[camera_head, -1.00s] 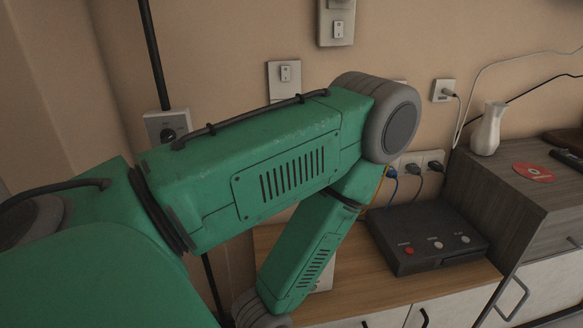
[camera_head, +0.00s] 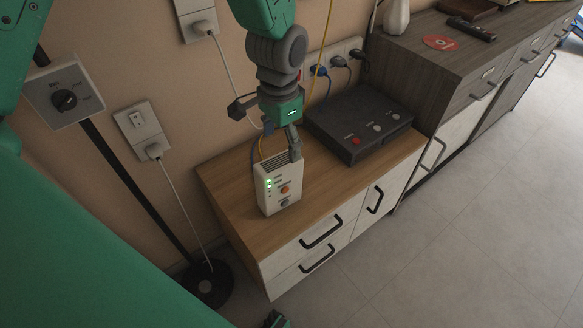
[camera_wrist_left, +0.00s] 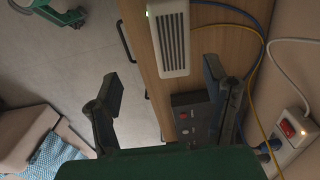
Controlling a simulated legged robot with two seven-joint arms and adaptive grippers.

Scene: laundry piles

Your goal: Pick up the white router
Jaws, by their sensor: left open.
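My left gripper (camera_head: 294,146) is just above the router's top, coming down from above. In the left wrist view, the router (camera_wrist_left: 173,38) with its slotted top lies ahead of the open fingers (camera_wrist_left: 163,75), and nothing is between them. Whether a finger touches the router is hard to tell. A small green and dark part (camera_head: 277,319) at the bottom edge may be my right gripper; its jaws are unclear.
A black box (camera_head: 358,122) with buttons sits close behind and right of the router. Blue and yellow cables (camera_wrist_left: 262,60) run beside the router to wall sockets. The wooden cabinet top (camera_head: 232,178) is clear to the left. A taller grey cabinet (camera_head: 430,75) stands to the right.

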